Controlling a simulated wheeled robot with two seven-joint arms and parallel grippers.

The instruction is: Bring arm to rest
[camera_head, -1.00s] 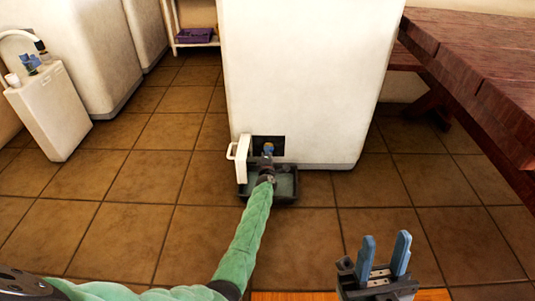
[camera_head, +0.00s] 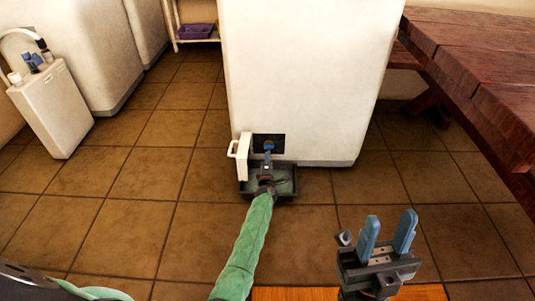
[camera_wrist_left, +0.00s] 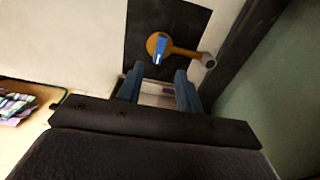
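My left arm, in a green sleeve, reaches to the low dark opening (camera_head: 277,144) in the white block's front. My left gripper (camera_wrist_left: 160,73) has its two blue fingers apart with nothing held between them. An orange fitting (camera_wrist_left: 182,50) with a blue-and-white piece (camera_wrist_left: 160,48) sits just ahead of the fingertips, against a dark recess. In the head view the left gripper (camera_head: 268,157) is small and partly hides the opening. My right gripper (camera_head: 388,234) is at the lower right, its blue fingers apart and empty, above the floor.
A white block (camera_head: 300,80) stands ahead, with a white hinged door (camera_head: 243,157) open at the left of the opening. A dark tray (camera_head: 285,184) lies below my left gripper. A wooden table (camera_head: 490,60) is at right. Tiled floor (camera_head: 130,230) is free at left.

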